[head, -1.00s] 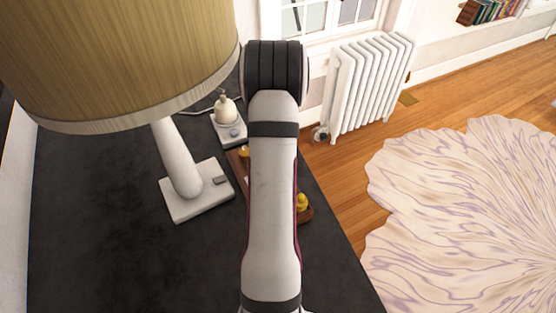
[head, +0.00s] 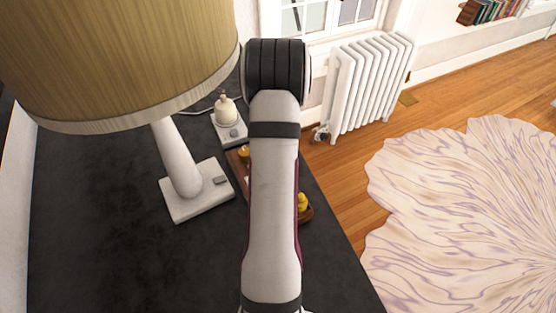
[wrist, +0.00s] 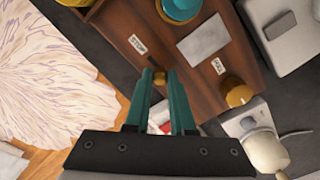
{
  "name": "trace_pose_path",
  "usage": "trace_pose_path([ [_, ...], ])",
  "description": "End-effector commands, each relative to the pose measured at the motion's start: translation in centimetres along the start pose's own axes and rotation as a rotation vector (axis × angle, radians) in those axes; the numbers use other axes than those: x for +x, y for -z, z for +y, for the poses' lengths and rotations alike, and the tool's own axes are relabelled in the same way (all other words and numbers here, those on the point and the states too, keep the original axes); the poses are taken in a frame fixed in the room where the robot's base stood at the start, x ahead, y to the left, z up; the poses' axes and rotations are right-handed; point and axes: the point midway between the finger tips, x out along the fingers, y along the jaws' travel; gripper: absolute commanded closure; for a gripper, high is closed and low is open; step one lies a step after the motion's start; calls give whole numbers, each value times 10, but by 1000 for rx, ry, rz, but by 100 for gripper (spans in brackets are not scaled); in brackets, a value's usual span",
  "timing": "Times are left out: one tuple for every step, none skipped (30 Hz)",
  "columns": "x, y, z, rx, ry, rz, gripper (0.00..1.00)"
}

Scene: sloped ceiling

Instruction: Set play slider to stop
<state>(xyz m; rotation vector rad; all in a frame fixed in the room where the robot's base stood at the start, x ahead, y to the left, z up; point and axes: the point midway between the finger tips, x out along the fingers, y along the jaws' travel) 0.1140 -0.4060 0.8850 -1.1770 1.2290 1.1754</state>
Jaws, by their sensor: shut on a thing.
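In the wrist view a brown wooden panel (wrist: 128,22) carries two small white labels. The left one (wrist: 138,44) seems to read STOP and the right one (wrist: 218,66) seems to read PLAY; the print is small. My gripper (wrist: 160,82), with teal fingers, is shut on a small brass slider knob (wrist: 160,75) near the panel's edge. The knob sits between the labels, nearer the left one. In the head view my arm hides the gripper and most of the panel (head: 238,165).
The panel also bears a teal round part (wrist: 180,8), a grey plate (wrist: 204,40) and a yellow knob (wrist: 238,95). A cream bell-shaped thing (head: 225,110) and a large lamp (head: 180,165) stand close by on the dark table (head: 90,200).

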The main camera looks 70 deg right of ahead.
Motion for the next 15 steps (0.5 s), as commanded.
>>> trace_pose_path([
  [-1, -5, 5, 2, 0, -1, 100],
  [-1, -7, 8, 2, 0, 0, 100],
  [-1, -11, 11, 2, 0, -1, 100],
  [0, -12, 12, 2, 0, -1, 100],
  [0, -13, 13, 2, 0, 0, 100],
  [0, -14, 14, 1, -1, 0, 100],
  [0, -14, 14, 1, -1, 0, 100],
  [0, -14, 14, 1, -1, 0, 100],
  [0, -14, 14, 1, -1, -1, 100],
  [0, -14, 14, 1, -1, -1, 100],
  [0, -14, 14, 1, -1, -1, 100],
  [0, -14, 14, 1, -1, -1, 100],
  [0, -14, 14, 1, -1, -1, 76],
  [0, -14, 14, 1, -2, -2, 71],
  [0, -14, 14, 1, -2, -1, 63],
])
